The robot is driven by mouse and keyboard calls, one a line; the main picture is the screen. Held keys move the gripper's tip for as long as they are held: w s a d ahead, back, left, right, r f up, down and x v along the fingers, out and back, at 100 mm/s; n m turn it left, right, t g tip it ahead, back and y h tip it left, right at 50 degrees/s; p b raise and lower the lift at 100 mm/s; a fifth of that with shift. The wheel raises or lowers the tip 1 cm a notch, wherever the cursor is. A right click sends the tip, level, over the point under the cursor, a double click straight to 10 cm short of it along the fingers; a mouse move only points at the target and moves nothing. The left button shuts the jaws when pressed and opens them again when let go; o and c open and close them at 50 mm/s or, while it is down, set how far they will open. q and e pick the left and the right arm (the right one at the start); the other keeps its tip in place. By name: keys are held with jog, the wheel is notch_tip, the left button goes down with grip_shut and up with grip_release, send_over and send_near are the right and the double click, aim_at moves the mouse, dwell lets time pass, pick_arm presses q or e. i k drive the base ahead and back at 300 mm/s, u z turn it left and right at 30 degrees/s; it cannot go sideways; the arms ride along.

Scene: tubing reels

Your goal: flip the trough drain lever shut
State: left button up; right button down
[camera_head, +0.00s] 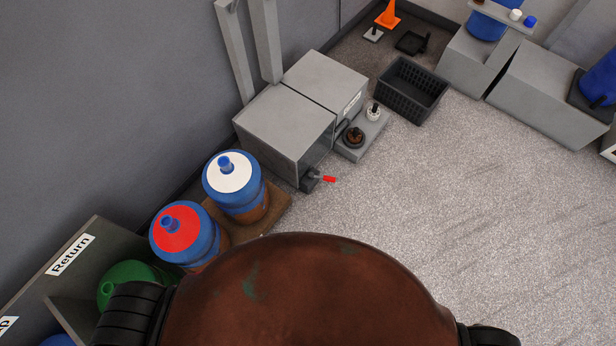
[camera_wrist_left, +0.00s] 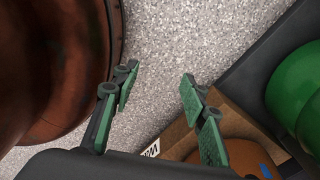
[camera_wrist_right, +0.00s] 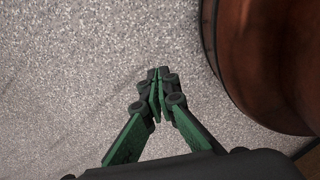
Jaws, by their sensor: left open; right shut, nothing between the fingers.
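The drain lever has a red handle (camera_head: 329,179). It sticks out to the right from a dark valve (camera_head: 311,178) low at the front corner of a grey box-like trough (camera_head: 283,135) in the head view. Whether the valve is open or shut cannot be told. My left gripper (camera_wrist_left: 158,88) is open and empty over speckled floor in the left wrist view. My right gripper (camera_wrist_right: 157,82) is shut with nothing in it, also above the floor. Neither gripper shows in the head view, and neither wrist view shows the lever.
Blue jugs with a white top (camera_head: 233,178) and a red top (camera_head: 178,229) stand left of the lever. A low grey block (camera_head: 366,143) is beside the trough. A black crate (camera_head: 409,90) stands behind. A green jug (camera_wrist_left: 298,88) is near my left gripper. Floor right of the lever is clear.

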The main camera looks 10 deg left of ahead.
aim_at(311, 175)
jog(key=k, duration=0.65)
jog(key=z, duration=0.5)
jog(key=i, duration=1.45)
jog(key=z, duration=0.35)
